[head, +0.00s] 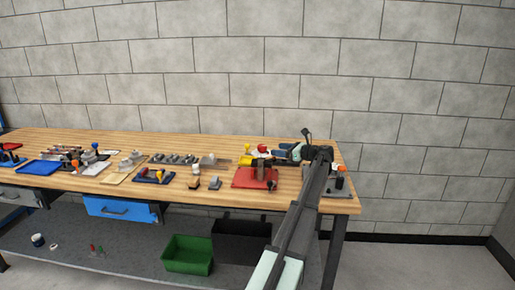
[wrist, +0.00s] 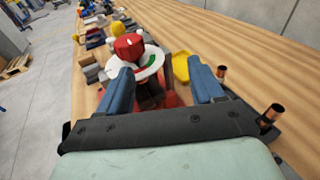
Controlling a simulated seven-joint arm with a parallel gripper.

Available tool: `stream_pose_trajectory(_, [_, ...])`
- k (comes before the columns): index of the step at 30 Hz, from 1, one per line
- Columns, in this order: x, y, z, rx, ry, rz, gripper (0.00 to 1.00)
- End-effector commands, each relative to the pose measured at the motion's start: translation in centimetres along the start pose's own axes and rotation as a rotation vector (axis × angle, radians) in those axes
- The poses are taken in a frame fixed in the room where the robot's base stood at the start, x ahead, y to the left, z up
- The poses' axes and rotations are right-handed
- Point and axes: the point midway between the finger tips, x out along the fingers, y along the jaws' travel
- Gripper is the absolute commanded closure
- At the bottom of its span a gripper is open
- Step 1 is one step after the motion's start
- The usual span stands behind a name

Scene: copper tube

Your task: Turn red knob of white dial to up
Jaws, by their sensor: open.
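The white dial (wrist: 152,66) with its red knob (wrist: 129,46) is in the wrist view, just beyond and between my gripper's fingers. A green mark shows on the dial's face. In the head view the red knob (head: 262,148) is small, near the right part of the bench. My gripper (wrist: 163,88) is open, with one blue finger on each side of the dial's lower part in the picture. I cannot tell whether either finger touches it. In the head view my gripper (head: 284,153) is beside the dial, on its right. Which way the knob points is unclear.
A yellow piece (wrist: 181,68) lies right of the dial in the wrist view. Copper tube ends (wrist: 270,115) stand near my gripper's right side. A red base (head: 247,180) is in front of the dial. Several other fixtures crowd the bench (head: 110,140) to the left.

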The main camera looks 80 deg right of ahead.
Motion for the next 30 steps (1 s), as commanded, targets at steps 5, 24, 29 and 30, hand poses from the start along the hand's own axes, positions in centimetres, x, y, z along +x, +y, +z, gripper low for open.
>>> stream_pose_trajectory(5, [-1.8, 1.5, 0.4, 0.020, -0.102, 0.132, 0.33])
stream_pose_trajectory(24, [4.4, 3.5, 1.6, 0.023, -0.141, 0.183, 0.33])
stream_pose_trajectory(29, [6.7, 3.9, 2.0, 0.023, -0.140, 0.182, 0.33])
stream_pose_trajectory(30, [7.2, 4.0, 2.0, 0.023, -0.140, 0.182, 0.33])
